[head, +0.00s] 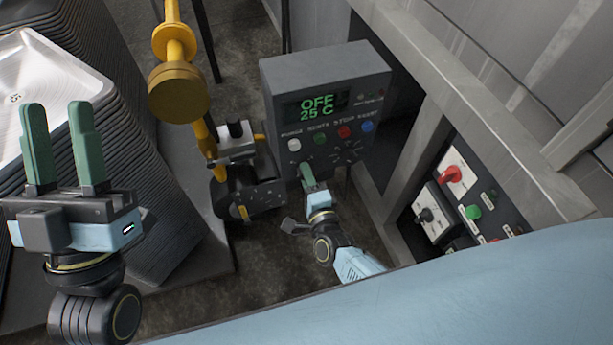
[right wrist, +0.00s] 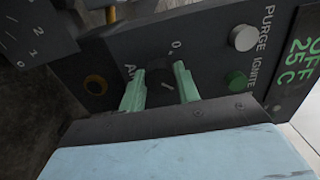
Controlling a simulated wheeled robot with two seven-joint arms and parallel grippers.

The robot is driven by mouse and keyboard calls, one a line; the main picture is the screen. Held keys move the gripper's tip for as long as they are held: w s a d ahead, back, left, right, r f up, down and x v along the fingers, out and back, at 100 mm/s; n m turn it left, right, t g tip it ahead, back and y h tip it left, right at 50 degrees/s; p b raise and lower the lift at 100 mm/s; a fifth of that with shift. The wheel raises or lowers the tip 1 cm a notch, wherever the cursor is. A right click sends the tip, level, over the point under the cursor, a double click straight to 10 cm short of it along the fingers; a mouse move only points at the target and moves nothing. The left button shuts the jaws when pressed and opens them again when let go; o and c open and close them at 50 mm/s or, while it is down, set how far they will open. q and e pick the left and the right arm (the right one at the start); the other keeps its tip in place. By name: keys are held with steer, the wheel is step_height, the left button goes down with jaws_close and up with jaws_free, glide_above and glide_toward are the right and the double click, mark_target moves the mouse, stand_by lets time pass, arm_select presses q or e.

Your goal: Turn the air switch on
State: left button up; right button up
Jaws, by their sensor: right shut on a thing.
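The dark control box (head: 325,75) shows "OFF 25 C" in green. My right gripper (head: 307,173) is at the lower left of its front panel. In the right wrist view, the green fingers of my right gripper (right wrist: 159,82) stand either side of a dark round knob, the air switch (right wrist: 158,70), and are shut on it. A partly hidden label beginning with "A" is beside the knob, and a "0" mark is by its edge. The knob's setting is hard to read. In the head view the knob is hidden by the gripper. My left gripper (head: 63,120) is open, empty and raised at the left.
A white purge button (right wrist: 243,38) and a green ignite button (right wrist: 236,80) are close to the right finger. A yellow pipe (head: 178,95) stands left of the box. Stacked trays (head: 75,85) are at the left. Another panel with a red switch (head: 451,174) is at the right.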

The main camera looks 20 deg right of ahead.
steer(key=o, duration=1)
steer(key=shift+s, duration=0.15)
arm_select(q)
steer(key=w+f+g+y+p, duration=0.2)
steer(key=w+f+g+p, duration=0.2)
steer(key=f+g, duration=0.3)
steer(key=shift+d, duration=0.2)
arm_select(e)
steer(key=shift+s+d, duration=0.2)
steer(key=shift+s, duration=6.35)
